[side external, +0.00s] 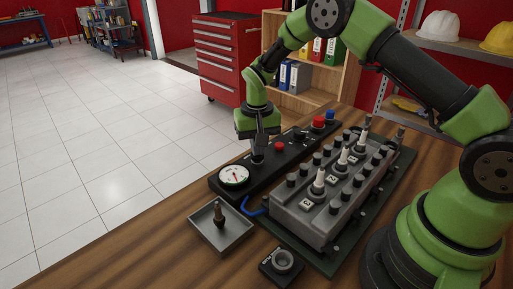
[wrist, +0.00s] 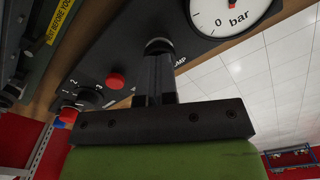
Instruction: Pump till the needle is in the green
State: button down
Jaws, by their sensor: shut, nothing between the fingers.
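The pressure gauge (side external: 234,175) has a white dial and a red needle and sits at the near left end of the black control panel (side external: 243,190). The wrist view shows part of the same gauge (wrist: 236,14), with "0" and "bar"; its top is cut off. I cannot make out a green zone or the exact reading. The black pump button (wrist: 158,46) is beside a partly hidden "PUMP" label. My gripper (side external: 258,150) is shut and empty, pointing down with its fingertips at the button; it also shows in the wrist view (wrist: 157,60). I cannot tell whether the button is pressed.
A red button (side external: 281,148) and a black knob (side external: 298,134) stand farther along the panel. The grey engine block (side external: 320,208) with white plugs is to the right. A metal tray (side external: 240,236) holding a plug and a small black socket (side external: 282,262) are in front.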

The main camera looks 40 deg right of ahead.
jog(key=shift+r, duration=1.95)
notch_tip(320, 180, up, 5)
